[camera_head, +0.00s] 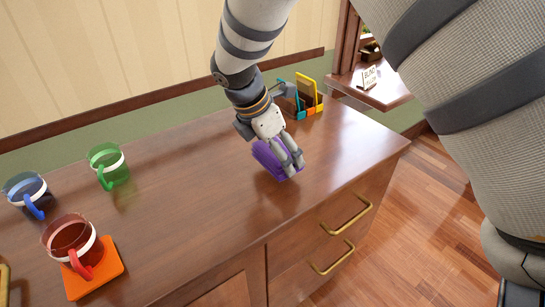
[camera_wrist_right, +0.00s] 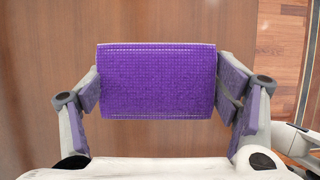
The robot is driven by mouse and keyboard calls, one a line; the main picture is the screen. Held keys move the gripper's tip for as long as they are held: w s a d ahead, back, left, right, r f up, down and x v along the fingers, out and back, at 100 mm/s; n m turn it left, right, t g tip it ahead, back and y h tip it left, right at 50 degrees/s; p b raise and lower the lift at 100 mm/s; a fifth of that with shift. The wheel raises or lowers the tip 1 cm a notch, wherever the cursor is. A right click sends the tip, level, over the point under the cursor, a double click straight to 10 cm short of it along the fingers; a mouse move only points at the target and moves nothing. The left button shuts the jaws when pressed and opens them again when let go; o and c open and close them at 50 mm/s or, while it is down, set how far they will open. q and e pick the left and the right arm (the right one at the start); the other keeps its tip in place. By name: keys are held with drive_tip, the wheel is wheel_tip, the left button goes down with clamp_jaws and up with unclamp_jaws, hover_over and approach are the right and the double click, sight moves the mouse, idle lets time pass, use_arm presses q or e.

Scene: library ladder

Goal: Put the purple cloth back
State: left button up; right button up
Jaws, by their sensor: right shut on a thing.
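The purple cloth (camera_head: 268,158) is a folded block low over the wooden counter, right of the middle in the head view. My right gripper (camera_head: 290,160) is shut on it, with the fingers pointing down. In the right wrist view the cloth (camera_wrist_right: 157,81) shows as a flat rectangle with stitched edges. The fingers of the right gripper (camera_wrist_right: 157,95) are against its left and right sides. I cannot tell whether the cloth touches the counter. My left gripper is not in view.
The counter (camera_head: 190,225) holds a blue mug (camera_head: 27,190), a green mug (camera_head: 110,163) and a red mug (camera_head: 72,240) on an orange coaster (camera_head: 105,275). A colored divided holder (camera_head: 308,97) stands behind my gripper. A small sign (camera_head: 368,77) is beyond. The middle is clear.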

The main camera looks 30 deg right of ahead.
wheel_tip(320, 180, down, 2)
drive_tip(key=shift+s+f, duration=0.1)
drive_tip(key=shift+f, duration=0.1)
drive_tip(key=shift+f, duration=0.15)
drive_tip(key=o, duration=1.1)
drive_tip(key=v, duration=1.2)
drive_tip(key=shift+p, duration=0.3)
